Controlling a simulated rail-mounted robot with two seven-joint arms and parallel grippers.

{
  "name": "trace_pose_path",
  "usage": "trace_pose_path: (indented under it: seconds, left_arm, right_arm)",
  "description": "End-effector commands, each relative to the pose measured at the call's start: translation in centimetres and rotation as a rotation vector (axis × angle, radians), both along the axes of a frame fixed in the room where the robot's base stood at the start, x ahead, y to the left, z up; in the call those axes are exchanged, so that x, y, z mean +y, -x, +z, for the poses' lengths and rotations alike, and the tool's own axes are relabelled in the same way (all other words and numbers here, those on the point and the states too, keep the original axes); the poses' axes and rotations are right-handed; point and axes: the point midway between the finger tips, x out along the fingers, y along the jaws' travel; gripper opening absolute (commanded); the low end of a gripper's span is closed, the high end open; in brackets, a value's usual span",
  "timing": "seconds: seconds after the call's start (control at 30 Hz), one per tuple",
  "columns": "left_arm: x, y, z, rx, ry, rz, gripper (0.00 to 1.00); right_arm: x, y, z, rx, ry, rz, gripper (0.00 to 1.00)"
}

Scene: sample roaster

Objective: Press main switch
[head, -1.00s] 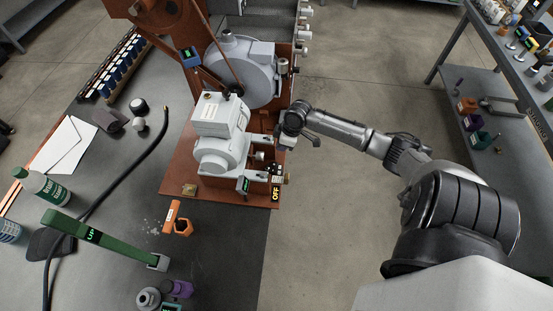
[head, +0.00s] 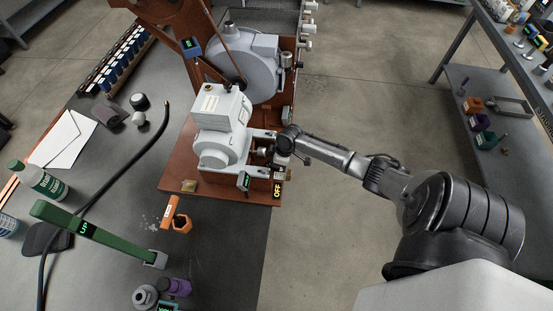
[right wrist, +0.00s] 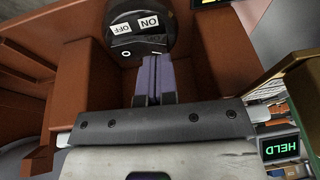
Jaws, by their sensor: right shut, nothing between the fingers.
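The main switch (right wrist: 141,30) is a round black dial with white ON and OFF labels, set in a red-brown housing, at the top of the right wrist view. My right gripper (right wrist: 153,62) is shut and empty, its two purple-grey fingers together. Its tips point at the lower edge of the switch; I cannot tell if they touch it. In the head view, my right wrist is at the front right corner of the roaster (head: 222,150), near a sign reading OFF (head: 277,190). The switch face is not discernible there. My left gripper is out of view.
A small display reading HELD (right wrist: 281,147) is at the right of the right wrist view. Red-brown housing walls (right wrist: 82,75) flank the fingers. On the table are a green-handled tool (head: 95,232), an orange tool (head: 180,220) and a black hose (head: 125,155).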

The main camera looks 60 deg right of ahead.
Motion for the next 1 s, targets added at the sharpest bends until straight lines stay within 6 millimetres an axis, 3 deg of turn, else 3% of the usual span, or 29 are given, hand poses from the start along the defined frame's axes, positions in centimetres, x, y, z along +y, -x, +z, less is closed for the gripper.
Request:
trace_pose_path:
  seconds: [0.43, 0.63, 0.67, 1.0]
  left_arm:
    - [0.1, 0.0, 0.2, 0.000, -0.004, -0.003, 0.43]
    - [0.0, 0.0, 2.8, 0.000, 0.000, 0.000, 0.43]
    - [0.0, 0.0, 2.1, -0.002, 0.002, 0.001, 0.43]
    - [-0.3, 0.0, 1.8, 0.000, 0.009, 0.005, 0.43]
  right_arm:
    - [0.1, 0.0, -0.2, -0.001, 0.006, -0.001, 0.00]
    - [0.8, 0.3, -0.6, -0.040, 0.111, 0.001, 0.00]
    - [0.7, 0.2, -1.2, -0.041, 0.107, -0.001, 0.00]
    - [0.7, 0.2, -1.4, -0.038, 0.103, 0.002, 0.00]
